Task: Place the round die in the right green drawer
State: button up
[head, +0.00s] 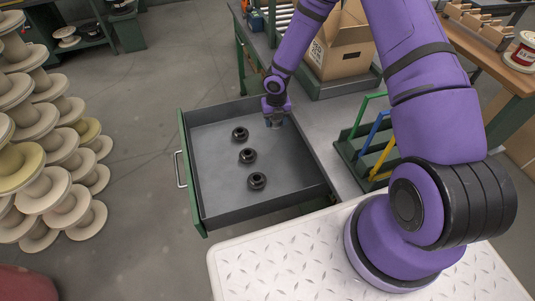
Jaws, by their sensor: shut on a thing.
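The green drawer (187,190) is pulled out, with a grey inside and a metal handle on its left front. Three black round dies lie in a row on its floor: one at the back (240,134), one in the middle (247,156) and one nearer (257,181). My gripper (274,120) points down over the back right part of the drawer, right of the back die. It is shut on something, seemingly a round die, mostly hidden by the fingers. I cannot tell whether that touches the drawer floor.
A cardboard box (341,45) stands on the bench behind my gripper. A green rack with coloured bars (370,145) stands on the grey bench top right of the drawer. Pale spools (45,190) are stacked at the left. The drawer floor's left and front parts are clear.

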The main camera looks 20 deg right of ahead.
aim_at(271, 149)
jog(key=n, duration=0.1)
jog(key=a+f+n, duration=0.1)
jog(key=n, duration=0.1)
jog(key=f+n, duration=0.1)
jog(key=n, duration=0.1)
jog(key=shift+s+a+f, duration=0.15)
jog(key=shift+a+f, duration=0.05)
jog(key=shift+a, duration=0.15)
jog(key=shift+a+f+n, duration=0.15)
jog(key=shift+f+n, duration=0.4)
jog(key=shift+n, duration=0.05)
jog(key=shift+f, duration=4.65)
jog(key=o, duration=1.1)
jog(key=shift+f, duration=0.1)
notch_tip(271, 149, up, 12)
jog(key=shift+r, duration=0.25)
